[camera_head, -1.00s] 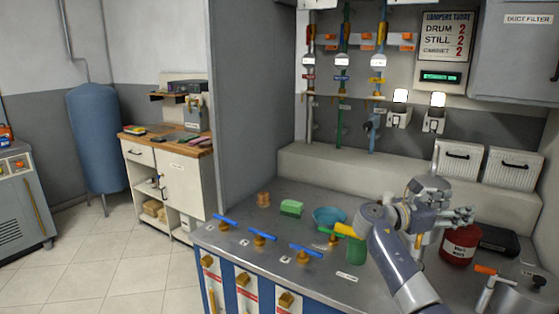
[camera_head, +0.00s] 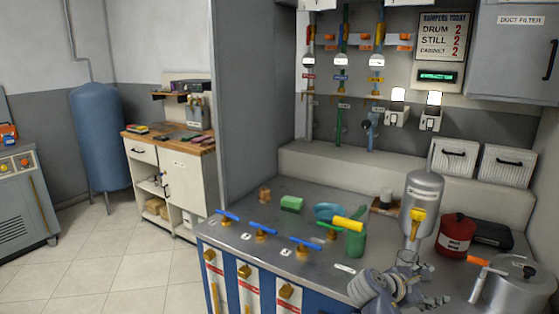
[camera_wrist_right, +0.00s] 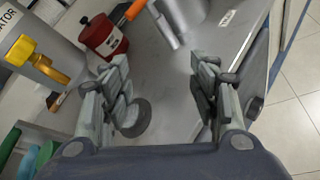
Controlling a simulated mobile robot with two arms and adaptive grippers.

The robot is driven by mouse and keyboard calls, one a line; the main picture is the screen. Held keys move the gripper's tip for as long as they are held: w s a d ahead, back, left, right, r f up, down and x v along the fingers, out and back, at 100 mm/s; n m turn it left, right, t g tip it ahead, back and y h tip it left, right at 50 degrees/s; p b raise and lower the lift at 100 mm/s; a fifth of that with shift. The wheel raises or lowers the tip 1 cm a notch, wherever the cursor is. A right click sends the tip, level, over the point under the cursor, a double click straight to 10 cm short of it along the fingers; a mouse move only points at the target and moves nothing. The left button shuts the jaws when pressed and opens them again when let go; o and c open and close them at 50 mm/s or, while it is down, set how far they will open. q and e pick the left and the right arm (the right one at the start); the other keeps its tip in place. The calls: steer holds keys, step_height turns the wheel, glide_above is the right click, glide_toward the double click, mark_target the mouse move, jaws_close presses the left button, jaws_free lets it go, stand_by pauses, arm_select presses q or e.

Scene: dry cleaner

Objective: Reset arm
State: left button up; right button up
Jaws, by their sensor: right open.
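My right gripper (camera_head: 432,301) is low at the front edge of the metal counter (camera_head: 335,289) in the head view. In the right wrist view the gripper (camera_wrist_right: 165,92) has its two fingers wide apart, with nothing between them but counter top. It is in front of the grey cylinder with a yellow handle (camera_head: 424,190) and apart from the red can (camera_head: 456,232). My left gripper is not in view.
A steel pot (camera_head: 518,285) stands at the right front. Two white baskets (camera_head: 508,167) sit on the back ledge.

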steer(key=s+a+f+m+y, duration=0.3)
steer(key=s+a+f, duration=0.1)
steer(key=s+f, duration=0.4)
steer(key=s+a+f+m+y, duration=0.3)
steer(key=s+a+f+y, duration=0.1)
steer(key=s+f, duration=0.45)
steer(key=s+a+r+m+g+y, duration=0.1)
steer(key=s+a+m+y, duration=0.3)
steer(key=s, duration=0.6)
steer(key=s+a+m+g+y, duration=0.15)
steer(key=s+a+m, duration=0.35)
steer(key=s, duration=0.6)
step_height(320, 180, down, 26)
steer(key=s, duration=0.1)
steer(key=s+d+f+g, duration=0.1)
steer(key=s+d+f, duration=0.1)
steer(key=s+f, duration=1.4)
steer(key=shift+s+d+n+g, duration=0.3)
steer(key=shift+s+d+g, duration=0.05)
steer(key=shift+s, duration=0.3)
